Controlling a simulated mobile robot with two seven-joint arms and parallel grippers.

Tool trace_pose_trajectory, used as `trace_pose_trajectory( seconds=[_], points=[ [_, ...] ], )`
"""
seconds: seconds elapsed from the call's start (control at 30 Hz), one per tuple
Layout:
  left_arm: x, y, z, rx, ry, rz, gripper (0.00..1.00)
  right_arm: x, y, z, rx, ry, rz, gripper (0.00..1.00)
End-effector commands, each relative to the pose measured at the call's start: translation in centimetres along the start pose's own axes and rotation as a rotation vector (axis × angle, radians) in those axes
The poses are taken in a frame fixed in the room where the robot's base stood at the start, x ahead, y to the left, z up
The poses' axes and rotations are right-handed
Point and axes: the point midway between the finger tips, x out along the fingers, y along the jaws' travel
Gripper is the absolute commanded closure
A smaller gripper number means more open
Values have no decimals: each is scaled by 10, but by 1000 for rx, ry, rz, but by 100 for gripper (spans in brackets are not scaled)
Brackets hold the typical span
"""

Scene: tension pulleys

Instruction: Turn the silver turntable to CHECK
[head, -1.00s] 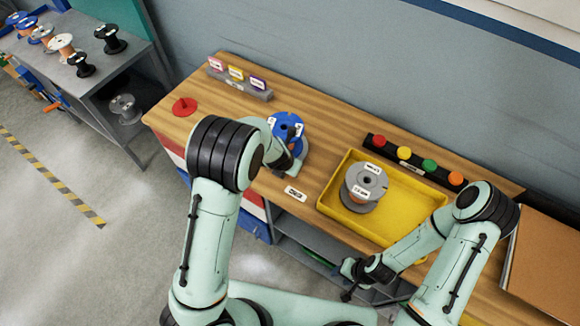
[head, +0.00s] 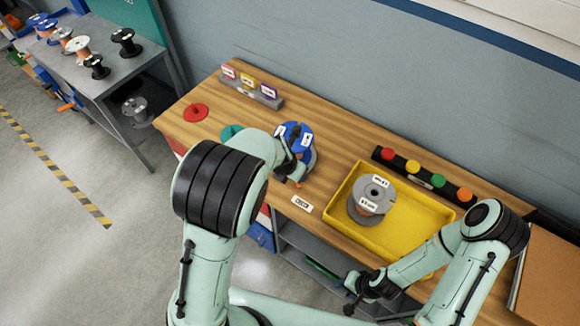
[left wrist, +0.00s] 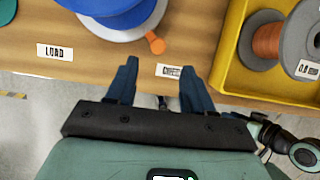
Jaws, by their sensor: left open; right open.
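The silver turntable (head: 309,160) is on the bench under a blue spool (head: 295,135), partly hidden by my left arm. In the left wrist view its silver rim (left wrist: 150,22) shows under the spool, with an orange peg (left wrist: 155,43) at its edge. The peg points between a LOAD label (left wrist: 55,52) and a CHECK label (left wrist: 168,71), nearer CHECK. My left gripper (left wrist: 158,68) is open and empty, its fingertips just short of the peg, one at each side. The right finger partly covers the CHECK label. My right gripper (head: 352,293) is open, low by the bench front.
A yellow tray (head: 420,222) with a grey spool (head: 371,190) stands right of the turntable. Behind it is a strip of coloured buttons (head: 420,173). Red (head: 196,113) and teal (head: 231,132) discs lie left. A shelf of spools (head: 100,75) stands far left.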

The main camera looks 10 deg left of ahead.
Motion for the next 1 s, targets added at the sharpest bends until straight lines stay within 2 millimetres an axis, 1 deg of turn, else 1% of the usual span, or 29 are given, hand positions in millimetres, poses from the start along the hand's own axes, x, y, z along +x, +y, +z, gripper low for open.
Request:
trace_pose_trajectory(
  seconds=[0.03, 0.2, 0.4, 0.6, 1.0],
  points=[
    [-10, -2, 1, 4, -3, -2, 48, 0, 0, 0, 0, 0, 0, 59],
    [-34, -2, 1, 4, -3, -2, 48, 0, 0, 0, 0, 0, 0, 59],
    [-50, -1, 0, 2, -1, -1, 48, 0, 0, 0, 0, 0, 0, 59],
    [-53, 0, 0, -1, 1, -1, 48, 0, 0, 0, 0, 0, 0, 59],
    [-53, 0, 0, -1, 0, 0, 48, 0, 0, 0, 0, 0, 0, 59]
  ],
)
